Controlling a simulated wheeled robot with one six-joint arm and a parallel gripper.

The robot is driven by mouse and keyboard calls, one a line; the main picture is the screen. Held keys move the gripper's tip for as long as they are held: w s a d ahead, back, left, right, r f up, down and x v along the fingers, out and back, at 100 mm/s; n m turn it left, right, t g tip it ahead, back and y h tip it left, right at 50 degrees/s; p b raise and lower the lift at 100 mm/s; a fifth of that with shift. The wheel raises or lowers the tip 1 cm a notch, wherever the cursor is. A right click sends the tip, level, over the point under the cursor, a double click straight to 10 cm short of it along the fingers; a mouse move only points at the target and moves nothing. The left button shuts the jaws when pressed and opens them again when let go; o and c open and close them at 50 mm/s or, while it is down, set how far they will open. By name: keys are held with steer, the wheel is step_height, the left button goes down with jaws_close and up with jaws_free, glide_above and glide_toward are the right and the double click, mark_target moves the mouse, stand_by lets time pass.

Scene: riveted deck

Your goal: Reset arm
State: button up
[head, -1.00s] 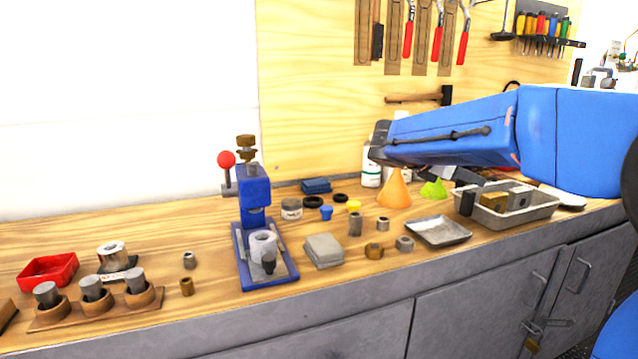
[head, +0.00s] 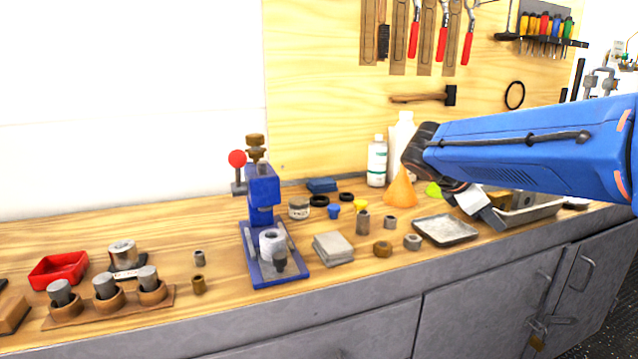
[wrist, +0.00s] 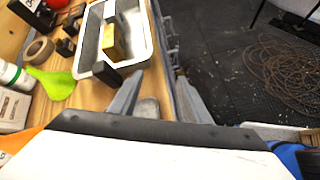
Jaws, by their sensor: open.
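My blue arm reaches in from the right in the head view. My gripper (head: 482,205) hangs over the right part of the bench, beside the grey tray and in front of the metal bin (head: 530,213). In the wrist view my gripper (wrist: 157,92) shows two grey fingers spread apart with nothing held between them. A grey rounded piece (wrist: 148,108) shows on the bench between the fingers.
A shallow grey tray (head: 446,230), an orange funnel (head: 400,190) and white bottles (head: 377,162) stand near my arm. A blue press (head: 263,195) stands mid-bench. The floor (wrist: 235,75) beyond the bench edge holds coiled rope (wrist: 288,68).

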steer(key=s+a+f+m+y, duration=0.3)
steer(key=s+f+m, duration=0.2)
steer(key=s, duration=0.3)
steer(key=s+a+f+m+t+y, duration=0.1)
steer(key=s+a+f+m+y, duration=0.2)
steer(key=s+f+m, duration=0.3)
steer(key=s+a+f+m+y, duration=0.3)
steer(key=s+f+m, duration=0.3)
steer(key=s, duration=0.6)
steer(key=shift+a+y, duration=0.3)
